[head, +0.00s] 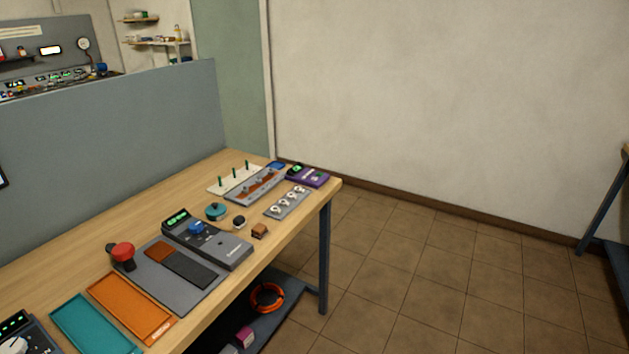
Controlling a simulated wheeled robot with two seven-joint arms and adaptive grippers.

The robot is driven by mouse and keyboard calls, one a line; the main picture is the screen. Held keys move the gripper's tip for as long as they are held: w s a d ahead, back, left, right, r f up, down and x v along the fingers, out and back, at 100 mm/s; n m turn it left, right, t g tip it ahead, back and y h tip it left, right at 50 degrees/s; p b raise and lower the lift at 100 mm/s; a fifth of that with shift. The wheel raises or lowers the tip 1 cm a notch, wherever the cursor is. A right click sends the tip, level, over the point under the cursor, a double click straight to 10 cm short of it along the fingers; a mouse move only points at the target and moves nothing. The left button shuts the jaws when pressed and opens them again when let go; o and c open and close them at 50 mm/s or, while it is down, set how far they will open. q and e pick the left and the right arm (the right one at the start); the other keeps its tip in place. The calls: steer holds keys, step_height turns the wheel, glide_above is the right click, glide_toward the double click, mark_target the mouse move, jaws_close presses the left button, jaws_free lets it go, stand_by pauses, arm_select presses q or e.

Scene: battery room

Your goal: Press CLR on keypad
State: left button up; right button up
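I cannot make out a keypad or a CLR label in the head view. A grey device (228,250) with a lit green display and a blue knob stands on the wooden table (190,190). A purple device (315,178) with a small green-lit part sits at the table's far right corner, too small to read. Another device (38,336) with a green display and a white knob is cut off at the lower left. Neither of my grippers is in view.
A grey partition (110,155) backs the table. An orange ring (267,285) lies on the lower shelf. The tiled floor (430,270) at right is clear.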

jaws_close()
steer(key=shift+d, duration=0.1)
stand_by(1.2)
